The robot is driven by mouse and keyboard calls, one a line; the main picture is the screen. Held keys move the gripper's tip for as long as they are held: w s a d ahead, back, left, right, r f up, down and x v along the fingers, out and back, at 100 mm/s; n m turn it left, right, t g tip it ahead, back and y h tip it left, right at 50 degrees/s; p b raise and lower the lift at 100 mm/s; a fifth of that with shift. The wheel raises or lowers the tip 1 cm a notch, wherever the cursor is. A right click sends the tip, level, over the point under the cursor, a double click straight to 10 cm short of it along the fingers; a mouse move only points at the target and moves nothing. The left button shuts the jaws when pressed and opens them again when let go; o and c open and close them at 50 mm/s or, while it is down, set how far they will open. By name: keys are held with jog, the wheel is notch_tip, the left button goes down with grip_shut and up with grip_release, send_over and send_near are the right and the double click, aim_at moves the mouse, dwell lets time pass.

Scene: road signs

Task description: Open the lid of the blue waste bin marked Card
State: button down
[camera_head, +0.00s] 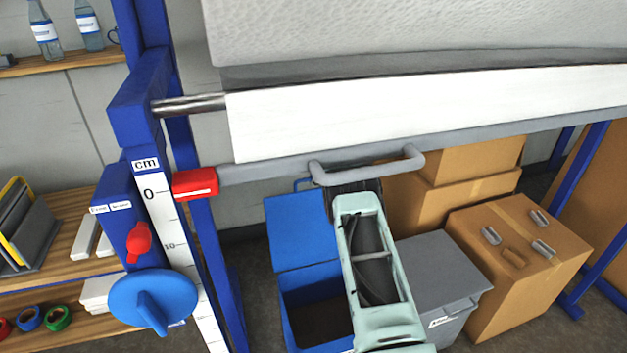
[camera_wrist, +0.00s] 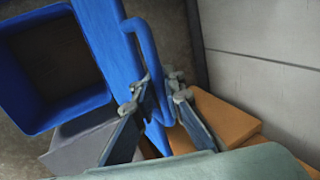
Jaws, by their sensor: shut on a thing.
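The blue waste bin (camera_head: 318,325) stands on the floor below the frame, left of my arm, with its inside in view. Its blue lid (camera_head: 298,232) is swung up and back, standing at the rear of the opening. The Card label is not visible. In the wrist view the open bin (camera_wrist: 40,115) is at the left, and the lid (camera_wrist: 100,22) shows nearly edge-on with its blue loop handle (camera_wrist: 149,45). My gripper (camera_wrist: 157,97) is shut on the lid handle. In the head view my arm hides most of the gripper.
A grey bin (camera_head: 440,265) with a shut lid stands right of the blue one. Cardboard boxes (camera_head: 520,260) stand further right and behind. A grey bar with a handle (camera_head: 365,170) crosses just above my arm. A blue post (camera_head: 215,260) stands at the left.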

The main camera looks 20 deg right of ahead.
jog(key=shift+w+d+r, duration=0.2)
jog(key=shift+r, duration=0.2)
jog(key=c, duration=2.5)
grip_release()
jog(key=o, duration=0.5)
jog(key=shift+s, duration=0.15)
jog(key=shift+a+f, duration=0.1)
jog(key=shift+f, duration=0.05)
